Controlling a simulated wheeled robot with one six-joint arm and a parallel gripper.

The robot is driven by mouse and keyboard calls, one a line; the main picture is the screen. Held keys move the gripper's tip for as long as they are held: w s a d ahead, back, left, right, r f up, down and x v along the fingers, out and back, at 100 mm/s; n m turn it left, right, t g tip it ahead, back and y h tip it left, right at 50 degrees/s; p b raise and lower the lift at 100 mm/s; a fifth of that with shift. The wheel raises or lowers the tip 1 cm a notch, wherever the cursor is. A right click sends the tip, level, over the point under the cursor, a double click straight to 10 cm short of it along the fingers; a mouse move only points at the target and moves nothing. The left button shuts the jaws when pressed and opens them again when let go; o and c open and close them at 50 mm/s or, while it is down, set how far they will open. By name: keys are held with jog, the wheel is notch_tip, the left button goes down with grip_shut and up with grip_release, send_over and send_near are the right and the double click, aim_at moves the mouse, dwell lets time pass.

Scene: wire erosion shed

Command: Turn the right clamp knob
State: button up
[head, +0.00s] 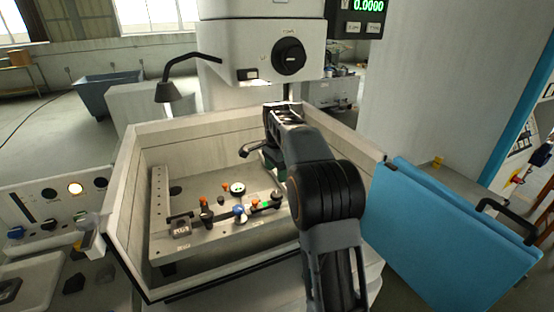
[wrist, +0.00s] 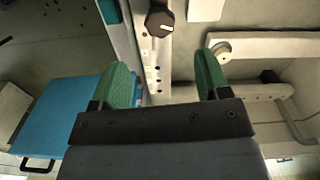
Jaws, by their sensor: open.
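My gripper (wrist: 165,72) is open, with its two green finger pads apart and nothing between them in the wrist view. In the head view my gripper (head: 272,160) is mostly hidden by my arm, low over the right side of the tank. A black faceted knob with a white mark (wrist: 159,21) sits on a perforated metal bar (wrist: 155,75), beyond the fingertips and between them in the picture. It appears to be the right clamp knob; I cannot match it surely in the head view. A black knob (head: 277,196) shows beside my arm at the fixture plate's right end.
The open tank's pale walls (head: 122,188) surround the fixture plate (head: 205,238). A blue ball knob (head: 239,211) and a round dial (head: 237,188) stand on it. The machine head (head: 262,45) hangs above. A blue door (head: 445,235) stands open at right.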

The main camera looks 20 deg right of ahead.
jog(key=shift+r, duration=2.35)
jog(key=f+n, duration=0.1)
jog(key=n, duration=0.1)
jog(key=s+f+n, duration=0.1)
jog(key=f+n, duration=0.3)
jog(key=shift+s+a+f+n+t, duration=0.15)
jog(key=shift+s+a+n+t, duration=0.15)
jog(key=shift+s+a, duration=0.1)
jog(key=s+a+f+n+t, duration=0.1)
jog(key=s+a+n, duration=0.4)
jog(key=s, duration=0.7)
jog(key=s+a+n+t, duration=0.2)
jog(key=s+a+n, duration=0.3)
jog(key=s, duration=0.7)
jog(key=shift+f+t, duration=0.35)
jog(key=shift+t, duration=0.05)
